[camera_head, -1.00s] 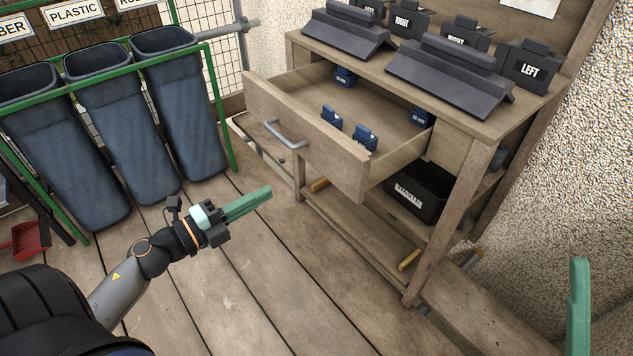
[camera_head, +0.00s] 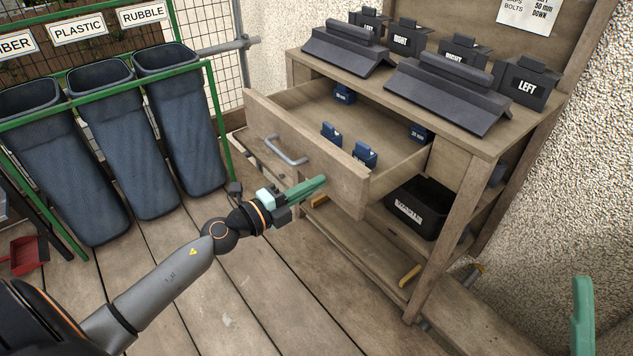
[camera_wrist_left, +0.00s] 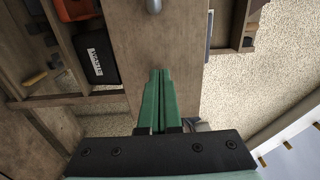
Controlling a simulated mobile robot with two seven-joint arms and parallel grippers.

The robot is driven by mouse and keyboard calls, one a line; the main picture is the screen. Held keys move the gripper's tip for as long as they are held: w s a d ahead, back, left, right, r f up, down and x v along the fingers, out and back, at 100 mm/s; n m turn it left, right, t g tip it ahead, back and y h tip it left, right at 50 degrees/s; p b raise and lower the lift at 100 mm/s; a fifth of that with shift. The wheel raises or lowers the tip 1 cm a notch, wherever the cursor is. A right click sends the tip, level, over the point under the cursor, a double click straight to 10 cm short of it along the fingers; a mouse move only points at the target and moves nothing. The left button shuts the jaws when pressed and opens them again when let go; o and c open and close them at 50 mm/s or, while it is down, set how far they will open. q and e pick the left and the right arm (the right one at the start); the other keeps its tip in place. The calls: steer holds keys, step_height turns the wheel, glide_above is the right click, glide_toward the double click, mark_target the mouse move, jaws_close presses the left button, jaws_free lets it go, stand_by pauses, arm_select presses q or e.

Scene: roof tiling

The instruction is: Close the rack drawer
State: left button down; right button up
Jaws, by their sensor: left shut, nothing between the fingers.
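The rack drawer (camera_head: 318,158) stands pulled out of the wooden rack (camera_head: 452,190), with a grey bar handle (camera_head: 284,152) on its front. Several small blue blocks (camera_head: 364,154) lie inside it. Whether the tips touch the wood I cannot tell. Only one green finger of my right gripper (camera_head: 582,315) shows, at the lower right.
Dark ridge tiles (camera_head: 452,85) and blocks marked LEFT and RIGHT (camera_head: 525,84) stand on the rack top. A black bin (camera_head: 420,208) sits on a shelf below the drawer. Grey waste bins (camera_head: 180,120) in a green frame stand left. The plank floor between is clear.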

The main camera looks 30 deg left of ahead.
arm_select(q)
steer(key=shift+w+d, duration=0.2)
steer(key=shift+w, duration=0.25)
